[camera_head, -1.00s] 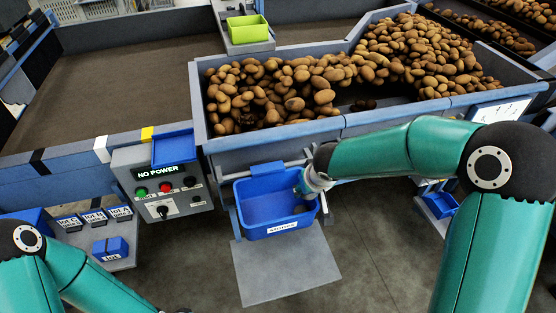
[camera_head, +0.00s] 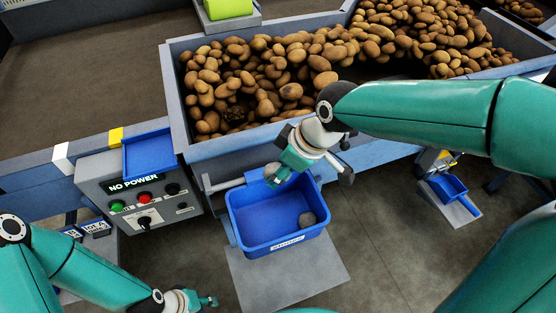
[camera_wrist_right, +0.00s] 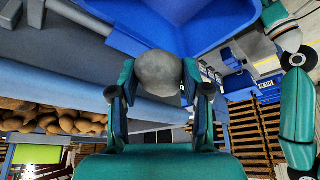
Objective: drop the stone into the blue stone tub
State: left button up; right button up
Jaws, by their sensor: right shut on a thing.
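The blue stone tub (camera_head: 270,243) hangs below the front of the potato hopper, with a label on its front wall. A grey stone (camera_head: 307,219) lies inside it at the right. My right gripper (camera_head: 276,172) is over the tub's back edge, shut on another round grey stone (camera_head: 271,170). In the right wrist view this held stone (camera_wrist_right: 158,72) sits between the two fingers, with the blue tub (camera_wrist_right: 205,25) beyond it. My left gripper (camera_head: 206,301) is low at the bottom left, away from the tub; its finger opening is too small to judge.
The hopper (camera_head: 250,140) full of potatoes stands behind the tub. A control box (camera_head: 145,205) reading NO POWER is to the left. A small blue scoop-like tray (camera_head: 447,187) is at the right. A grey plate (camera_head: 290,280) lies below the tub.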

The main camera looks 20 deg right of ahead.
jog(key=shift+s+f+b, duration=0.15)
jog(key=shift+f+b, duration=0.3)
jog(key=shift+f, duration=0.15)
jog(key=shift+f+b, duration=1.6)
jog(key=shift+f, duration=0.6)
jog(key=o, duration=1.3)
jog(key=shift+o, duration=0.2)
jog(key=v, duration=1.2)
